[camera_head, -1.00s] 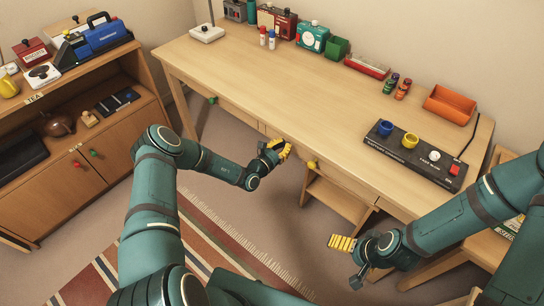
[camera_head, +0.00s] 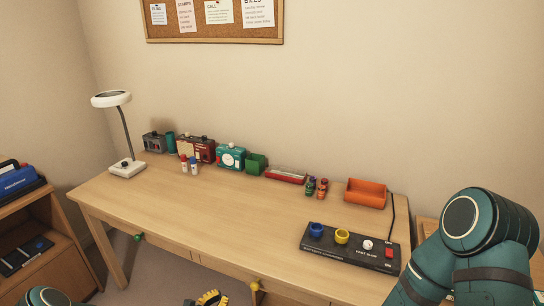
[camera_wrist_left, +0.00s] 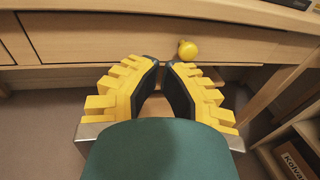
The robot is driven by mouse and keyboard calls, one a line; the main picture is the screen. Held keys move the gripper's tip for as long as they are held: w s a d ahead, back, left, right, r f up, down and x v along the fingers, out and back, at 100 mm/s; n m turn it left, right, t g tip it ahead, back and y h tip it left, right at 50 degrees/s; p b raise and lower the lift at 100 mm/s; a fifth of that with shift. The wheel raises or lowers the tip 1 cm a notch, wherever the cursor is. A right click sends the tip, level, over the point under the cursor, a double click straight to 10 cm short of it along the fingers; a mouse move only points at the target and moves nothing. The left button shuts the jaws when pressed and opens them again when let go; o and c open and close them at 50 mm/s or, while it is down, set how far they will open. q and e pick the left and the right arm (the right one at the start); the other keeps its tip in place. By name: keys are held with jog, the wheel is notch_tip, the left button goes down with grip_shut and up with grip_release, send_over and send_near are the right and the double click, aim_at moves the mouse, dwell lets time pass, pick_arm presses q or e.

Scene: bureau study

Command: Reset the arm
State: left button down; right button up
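My left gripper (camera_head: 209,298) shows only as yellow finger parts at the bottom edge of the head view, in front of the desk. In the left wrist view my left gripper (camera_wrist_left: 163,64) has its two yellow fingers with dark pads apart, with a gap and nothing between them. Its fingertips point at the desk's drawer front, just left of a round yellow knob (camera_wrist_left: 187,49). My right arm (camera_head: 482,240) stands bent at the right of the head view; its gripper is out of view.
The desk (camera_head: 210,215) bears a lamp (camera_head: 127,168), small boxes, an orange tray (camera_head: 366,192) and a black control panel (camera_head: 350,250) near my right arm. Its middle is clear. A cabinet (camera_head: 50,237) stands at left. A cork board (camera_head: 215,30) hangs above.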

pick_arm(q)
jog(key=s+d+m+g+h, duration=0.4)
jog(key=s+d+m+g, duration=0.85)
jog(key=s, duration=0.25)
jog(key=s+a+f+m+g+y, duration=0.2)
jog(key=s+a+m+g+y, duration=0.2)
jog(key=s+m+y, duration=0.4)
jog(key=shift+w+a+r+m+t+y, duration=0.2)
jog(key=shift+r+m+t, duration=0.4)
jog(key=shift+m, duration=0.6)
jog(key=shift+w+d+r+m+t+y, duration=0.2)
jog(key=shift+r+m+t, duration=0.45)
jog(key=shift+m, duration=0.5)
jog(key=shift+w+a+r+m+t+y, duration=0.1)
jog(key=shift+a+r+m+t+y, duration=0.25)
jog(key=shift+r+m, duration=0.65)
jog(key=shift+d+f, duration=0.1)
jog(key=shift+f, duration=0.15)
